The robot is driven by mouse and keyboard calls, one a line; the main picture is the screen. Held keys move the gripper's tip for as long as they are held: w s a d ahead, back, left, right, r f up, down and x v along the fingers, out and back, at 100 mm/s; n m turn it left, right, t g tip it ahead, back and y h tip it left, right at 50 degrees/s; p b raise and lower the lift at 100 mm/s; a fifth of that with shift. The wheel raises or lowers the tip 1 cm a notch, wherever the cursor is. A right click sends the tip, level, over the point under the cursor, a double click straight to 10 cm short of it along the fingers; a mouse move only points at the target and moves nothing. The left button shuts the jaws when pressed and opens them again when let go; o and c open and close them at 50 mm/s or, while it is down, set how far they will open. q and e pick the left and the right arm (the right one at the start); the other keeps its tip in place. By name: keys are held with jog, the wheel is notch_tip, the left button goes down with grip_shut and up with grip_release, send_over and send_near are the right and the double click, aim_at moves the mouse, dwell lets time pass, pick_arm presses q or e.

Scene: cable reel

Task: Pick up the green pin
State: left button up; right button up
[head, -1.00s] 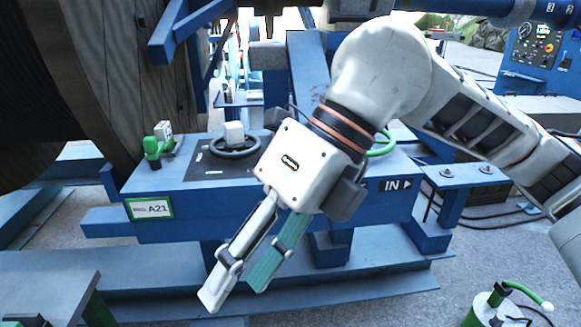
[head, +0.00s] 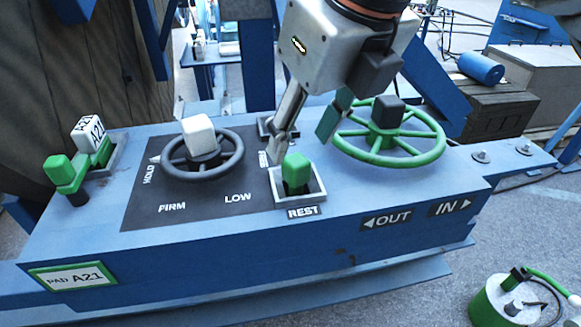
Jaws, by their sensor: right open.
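A green pin (head: 297,172) with a blocky head stands upright in a square grey holder (head: 320,196) labelled REST on the blue console (head: 200,245). My right gripper (head: 304,142) hangs from above, just behind and above the pin's head in the picture. Its jaws are open, one pale finger to the left and one green-padded finger to the right, with nothing seen between them. Whether a finger touches the pin cannot be told. The pin's lower part is hidden in the holder. Another green-topped piece (head: 62,172) sits at the console's left end. My left gripper is not in view.
A green handwheel (head: 428,152) with a dark knob stands close right of the gripper. A dark handwheel (head: 235,165) with a white knob stands left, by FIRM and LOW markings. A white A21 block (head: 88,130) is farther left. A green-white canister (head: 490,305) sits lower right.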

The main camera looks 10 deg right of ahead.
aim_at(297, 160)
jog(key=shift+w+a+f, duration=0.1)
jog(key=shift+f, duration=0.85)
jog(key=shift+w+d+x, duration=0.15)
jog(key=shift+x, duration=1.25)
jog(key=shift+w+d+x, duration=0.1)
jog(key=shift+d+x, duration=0.05)
jog(key=shift+x, duration=1.2)
jog(key=shift+r, duration=0.1)
grip_shut()
